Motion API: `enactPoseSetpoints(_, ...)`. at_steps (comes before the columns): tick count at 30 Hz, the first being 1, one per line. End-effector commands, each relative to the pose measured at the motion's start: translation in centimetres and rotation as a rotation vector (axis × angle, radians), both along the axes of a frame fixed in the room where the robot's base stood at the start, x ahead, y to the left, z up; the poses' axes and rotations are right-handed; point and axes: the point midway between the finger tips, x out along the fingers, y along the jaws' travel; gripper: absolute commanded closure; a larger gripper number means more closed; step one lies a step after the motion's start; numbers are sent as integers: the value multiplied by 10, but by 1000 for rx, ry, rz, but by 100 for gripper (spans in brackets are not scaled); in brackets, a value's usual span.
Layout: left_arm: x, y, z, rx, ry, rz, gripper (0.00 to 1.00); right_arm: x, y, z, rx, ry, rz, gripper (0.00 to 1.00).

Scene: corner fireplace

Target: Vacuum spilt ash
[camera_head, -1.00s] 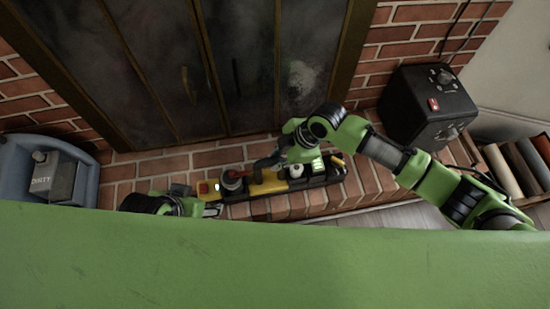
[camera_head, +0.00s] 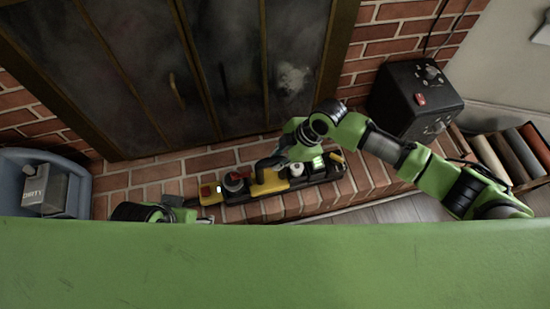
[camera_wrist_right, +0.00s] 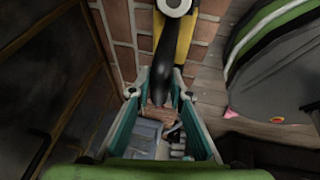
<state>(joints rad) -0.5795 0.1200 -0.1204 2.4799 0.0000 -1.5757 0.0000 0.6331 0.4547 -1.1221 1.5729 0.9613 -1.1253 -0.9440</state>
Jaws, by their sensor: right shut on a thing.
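A long black and yellow tool tray (camera_head: 318,178) lies on the brick hearth. A yellow tool (camera_head: 268,183) with a dark handle sits on it. My right gripper (camera_head: 268,164) reaches down to this tool from the right. In the right wrist view my right gripper (camera_wrist_right: 158,98) has its two fingers on either side of the black handle (camera_wrist_right: 165,55) and is shut on it. My left gripper (camera_head: 182,203) is low near the tray's left end; its jaws are too small to judge. A pale ash-like smudge (camera_head: 293,78) shows on the dark glass doors; I see no clear ash on the bricks.
A blue-grey bin with a box marked DIRTY (camera_head: 33,190) stands at the left. A black box with knobs (camera_head: 415,98) stands at the right, near a wooden crate of rolls (camera_head: 510,155). Glass fireplace doors (camera_head: 150,70) border the hearth. Bare bricks (camera_head: 150,175) lie left of the tray.

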Motion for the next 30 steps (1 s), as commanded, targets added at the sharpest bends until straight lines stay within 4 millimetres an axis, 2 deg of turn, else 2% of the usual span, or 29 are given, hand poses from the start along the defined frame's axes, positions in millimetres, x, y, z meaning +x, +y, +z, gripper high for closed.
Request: enactPoseSetpoints(30,-1,0,5,1,5,0,42,11,-32,3,4,-5,-1,100)
